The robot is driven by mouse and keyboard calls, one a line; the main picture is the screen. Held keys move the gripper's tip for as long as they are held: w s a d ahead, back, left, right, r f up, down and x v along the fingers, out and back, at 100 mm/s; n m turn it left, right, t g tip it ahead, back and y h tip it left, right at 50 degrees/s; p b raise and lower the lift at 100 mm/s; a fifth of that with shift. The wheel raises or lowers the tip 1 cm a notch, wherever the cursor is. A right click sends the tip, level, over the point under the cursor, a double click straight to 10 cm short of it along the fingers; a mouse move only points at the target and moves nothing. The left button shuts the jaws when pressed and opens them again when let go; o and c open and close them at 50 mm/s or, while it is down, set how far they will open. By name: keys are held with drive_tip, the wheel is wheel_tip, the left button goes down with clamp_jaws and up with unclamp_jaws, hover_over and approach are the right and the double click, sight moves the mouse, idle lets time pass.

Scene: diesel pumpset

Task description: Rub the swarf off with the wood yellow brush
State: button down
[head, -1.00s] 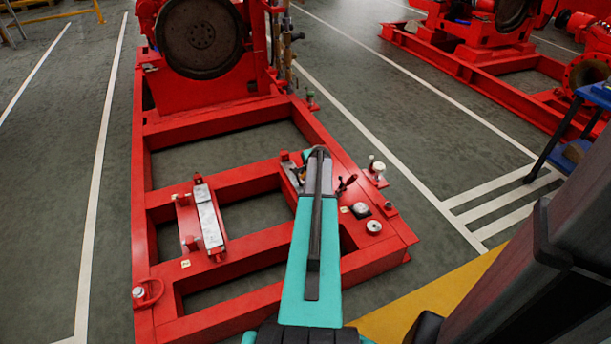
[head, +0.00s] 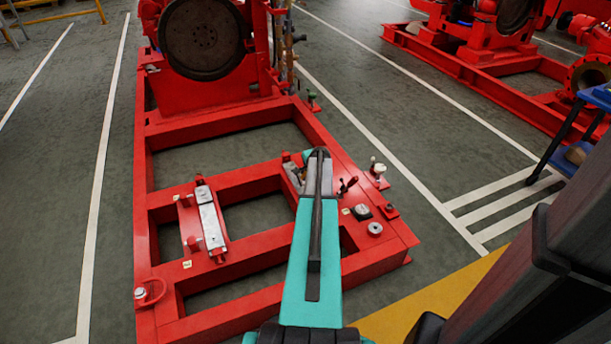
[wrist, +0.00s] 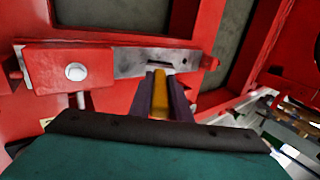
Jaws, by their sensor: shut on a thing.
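My gripper (wrist: 164,82) shows in the wrist view with its dark fingers shut on the yellow wood brush (wrist: 160,92). Only a strip of the brush shows between the fingers; its bristles are hidden. A grey metal plate (wrist: 135,62) on the red frame lies just beyond the fingertips, with a red block and a pale bolt head at its left. A dark mark (wrist: 161,65) lies on the plate close to the brush tip; I cannot tell whether it is swarf or a slot. I cannot tell whether brush and plate touch. In the head view my arm hides the gripper.
The red base frame (head: 225,114) has open gaps between its beams. Another grey-topped pad (head: 210,226) stands left of my arm. Small fittings, including a white-topped knob (head: 379,170), stand on the right rail. A blue-topped stand (head: 598,97) is at the far right.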

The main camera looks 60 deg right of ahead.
drive_tip(key=shift+w+d+p, duration=0.3)
drive_tip(key=shift+w, duration=0.1)
drive_tip(key=shift+w, duration=0.1)
idle(0.4)
drive_tip(key=shift+w+d+r+p, duration=0.1)
drive_tip(key=shift+w+d+p, duration=0.2)
drive_tip(key=shift+w+p, duration=0.05)
drive_tip(key=shift+d, duration=0.1)
idle(0.3)
drive_tip(key=shift+w+d+p, duration=0.25)
drive_tip(key=shift+w+p, duration=0.05)
drive_tip(key=shift+w, duration=0.1)
drive_tip(key=shift+w, duration=0.1)
drive_tip(key=shift+w+d, duration=0.3)
drive_tip(key=shift+w, duration=0.05)
drive_tip(key=shift+w+p, duration=0.1)
drive_tip(key=shift+p, duration=0.25)
idle(0.3)
